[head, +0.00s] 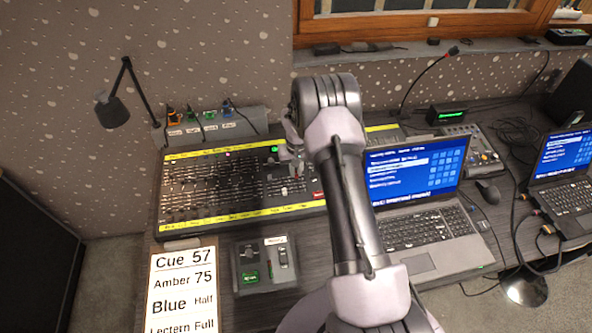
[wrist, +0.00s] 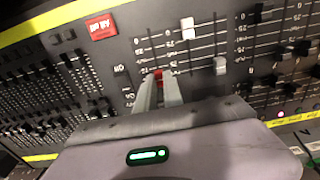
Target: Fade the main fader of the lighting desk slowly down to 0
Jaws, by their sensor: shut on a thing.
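The lighting desk (head: 215,178) is a dark board with rows of faders and yellow strips along its edges. In the wrist view its panel (wrist: 120,52) fills the upper part and its lettering appears upside down. My gripper (wrist: 159,82) is shut on a red fader cap (wrist: 158,73), whose top shows between the fingertips. Beside it are marked slots with a white cap (wrist: 187,28) and another white cap (wrist: 220,66). A red labelled block (wrist: 101,26) is on the panel. In the head view my gripper (head: 291,152) is over the desk's right part, and my arm hides some of it.
An open laptop (head: 428,232) stands right of my arm. A small switch box (head: 264,264) and a cue sheet (head: 183,285) lie in front of the desk. A black lamp (head: 113,108) is at the back left. Cables run along the right.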

